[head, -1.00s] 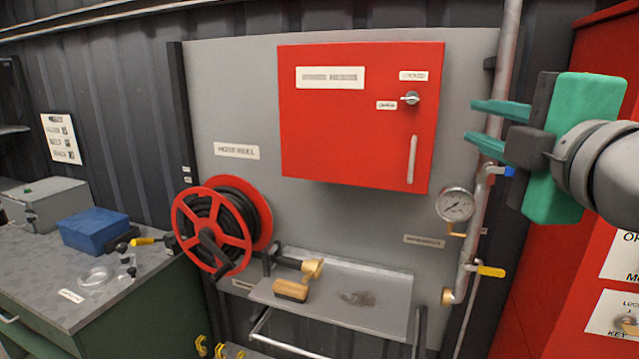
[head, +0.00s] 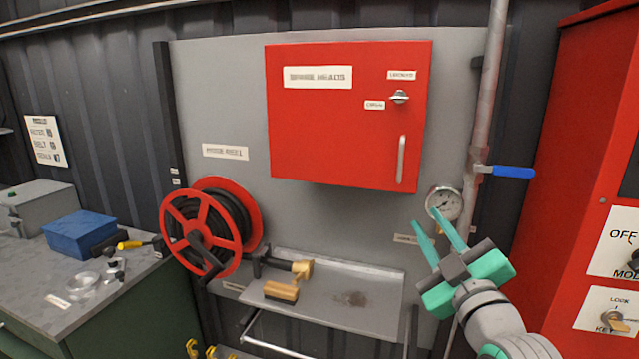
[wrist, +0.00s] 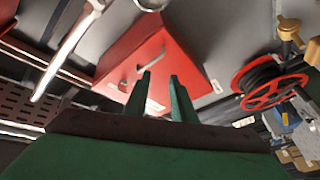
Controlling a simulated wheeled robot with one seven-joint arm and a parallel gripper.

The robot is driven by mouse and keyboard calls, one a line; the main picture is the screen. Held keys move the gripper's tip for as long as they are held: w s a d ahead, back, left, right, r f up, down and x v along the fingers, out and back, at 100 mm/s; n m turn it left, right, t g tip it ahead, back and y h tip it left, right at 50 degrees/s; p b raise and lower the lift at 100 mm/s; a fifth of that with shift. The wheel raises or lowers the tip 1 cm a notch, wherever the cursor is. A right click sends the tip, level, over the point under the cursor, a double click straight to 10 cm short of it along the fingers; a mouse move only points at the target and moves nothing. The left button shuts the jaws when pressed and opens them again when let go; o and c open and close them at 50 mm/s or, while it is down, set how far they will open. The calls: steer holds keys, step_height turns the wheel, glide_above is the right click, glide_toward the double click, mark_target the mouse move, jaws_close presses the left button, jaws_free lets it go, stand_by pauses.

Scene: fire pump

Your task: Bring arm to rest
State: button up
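My gripper (head: 438,240) is at the lower right of the head view, green with two thin fingers pointing up and left. The fingers are apart with nothing between them. It is in front of the grey panel, just below the pressure gauge (head: 444,203), and its fingertips overlap the gauge's lower edge in the picture. In the wrist view the two green fingers (wrist: 160,95) are also apart and empty, with the red cabinet (wrist: 150,65) beyond them. My arm comes in from the bottom right and hides the lower pipe.
A pipe (head: 488,100) with a blue lever (head: 513,172) stands above my gripper. The shelf (head: 385,290) holds a brass nozzle (head: 301,269) and a brush (head: 281,292). A hose reel (head: 202,232) is at left, a red panel (head: 565,150) at right. The red cabinet (head: 340,150) is closed.

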steer(key=s+a+f+m+h, duration=0.1)
steer(key=a+f+m, duration=0.25)
steer(key=f, duration=0.75)
steer(key=a+f+m+h, duration=0.2)
steer(key=f+m, duration=0.2)
steer(key=f, duration=0.7)
steer(key=s+a+f+m+g, duration=0.1)
steer(key=s+a+f, duration=0.15)
steer(key=f, duration=0.25)
steer(key=s+a+f+m+h, duration=0.1)
steer(key=s+f, duration=0.3)
steer(key=f, duration=0.1)
steer(key=s+a+f+m+g, duration=0.1)
steer(key=s+a+f, duration=0.15)
steer(key=f, duration=0.25)
steer(key=s+a+f+g, duration=0.1)
steer(key=s+a+f, duration=0.1)
steer(key=s+f, duration=0.4)
steer(key=s+a+f, duration=0.3)
steer(key=s, duration=0.5)
steer(key=s+a+y, duration=0.1)
steer(key=s, duration=0.8)
steer(key=s+a+f+g, duration=0.1)
steer(key=s+a, duration=0.1)
steer(key=s, duration=0.7)
steer(key=shift+a+g+y, duration=0.3)
steer(key=shift+y, duration=0.1)
steer(key=shift+o, duration=0.7)
steer(key=shift+w+f+n, duration=0.1)
steer(key=shift+n, duration=0.15)
